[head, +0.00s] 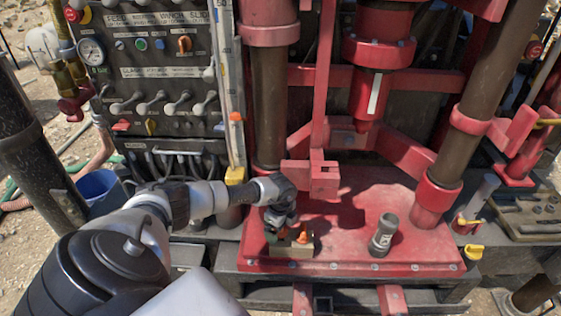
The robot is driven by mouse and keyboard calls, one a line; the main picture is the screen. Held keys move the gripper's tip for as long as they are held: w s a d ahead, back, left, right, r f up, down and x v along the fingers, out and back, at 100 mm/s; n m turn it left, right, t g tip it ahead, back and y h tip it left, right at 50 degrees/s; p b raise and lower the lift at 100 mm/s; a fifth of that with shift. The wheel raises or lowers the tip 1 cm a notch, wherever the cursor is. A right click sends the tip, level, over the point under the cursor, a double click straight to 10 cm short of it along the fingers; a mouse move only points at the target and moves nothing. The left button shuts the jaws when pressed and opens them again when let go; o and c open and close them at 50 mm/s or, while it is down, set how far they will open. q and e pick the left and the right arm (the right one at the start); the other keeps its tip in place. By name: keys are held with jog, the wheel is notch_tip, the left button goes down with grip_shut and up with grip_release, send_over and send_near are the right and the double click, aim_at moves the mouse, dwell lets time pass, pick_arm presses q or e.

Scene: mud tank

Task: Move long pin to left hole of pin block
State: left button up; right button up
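The pin block (292,252) is a small tan block on the front left of the red deck. A small orange piece (303,236) stands at its right side, and more orange shows under my gripper. I cannot tell whether either is the long pin. My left gripper (278,228) points down at the left part of the block, close to its top. Its fingers are small and partly hidden, so I cannot tell whether they are open or hold something. The block's left hole is hidden. My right gripper is out of view.
A dark grey cylinder (383,236) stands on the red deck (350,205), right of the block. A red bracket (312,178) rises close behind my gripper. Thick brown posts stand at both sides. A control panel (155,60) is at left, a tool tray (525,213) at right.

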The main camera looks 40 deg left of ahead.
pick_arm(q)
notch_tip(320, 180, up, 10)
jog(key=shift+r+b, duration=0.1)
jog(key=shift+b, duration=1.05)
